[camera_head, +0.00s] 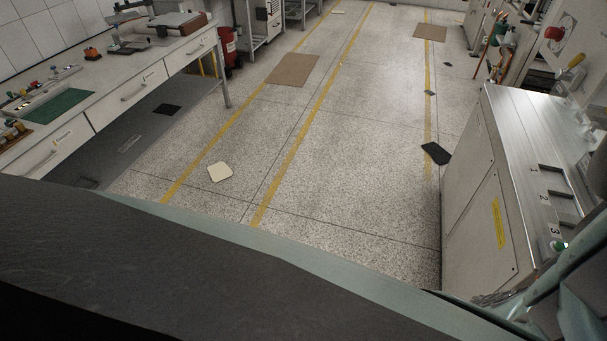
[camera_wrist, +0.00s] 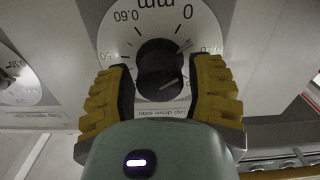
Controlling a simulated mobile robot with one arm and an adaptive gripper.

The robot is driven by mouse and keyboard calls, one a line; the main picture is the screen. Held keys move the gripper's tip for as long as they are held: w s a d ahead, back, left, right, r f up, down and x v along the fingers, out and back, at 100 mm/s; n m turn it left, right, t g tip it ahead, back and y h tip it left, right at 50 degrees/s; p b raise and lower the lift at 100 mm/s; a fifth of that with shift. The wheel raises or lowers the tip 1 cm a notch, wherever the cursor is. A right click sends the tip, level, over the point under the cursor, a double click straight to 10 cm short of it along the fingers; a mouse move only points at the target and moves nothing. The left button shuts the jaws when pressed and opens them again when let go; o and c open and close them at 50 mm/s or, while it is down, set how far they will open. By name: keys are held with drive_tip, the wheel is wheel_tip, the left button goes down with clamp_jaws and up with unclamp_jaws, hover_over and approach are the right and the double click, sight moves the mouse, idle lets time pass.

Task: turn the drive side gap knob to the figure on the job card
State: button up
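In the wrist view, the black drive side gap knob (camera_wrist: 160,68) sits at the centre of a white dial (camera_wrist: 117,42). The dial shows upside down, with "0", "0.60" and "mm" readable. A pale line shows near the knob's upper right, toward the 0 side; I cannot read the exact setting. The label below reads "Gap drive side". My gripper (camera_wrist: 161,72) has its yellow fingers with black pads on either side of the knob, apart and seemingly not pressed on it. In the head view my gripper is out of sight. I see no readable job card.
A second dial (camera_wrist: 18,80) is cut off at the wrist view's left. In the head view, a grey cabinet (camera_head: 470,195) with slots numbered 1 to 3 stands at right. A workbench (camera_head: 110,80) stands at left. The floor between has mats and a pale sheet (camera_head: 220,172).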

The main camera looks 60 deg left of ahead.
drive_tip(key=c, duration=0.8)
drive_tip(key=shift+m+b, duration=0.3)
drive_tip(key=shift+m, duration=0.3)
drive_tip(key=m+b, duration=0.3)
drive_tip(key=shift+s+f, duration=0.15)
drive_tip(key=shift+f, duration=0.1)
drive_tip(key=shift+c, duration=0.2)
drive_tip(key=m+b, duration=0.2)
drive_tip(key=shift+d+m, duration=0.1)
drive_tip(key=shift+m, duration=0.3)
drive_tip(key=shift+r+m+b, duration=0.2)
drive_tip(key=shift+m+b, duration=0.9)
drive_tip(key=shift+b, duration=0.2)
drive_tip(key=shift+r, duration=0.1)
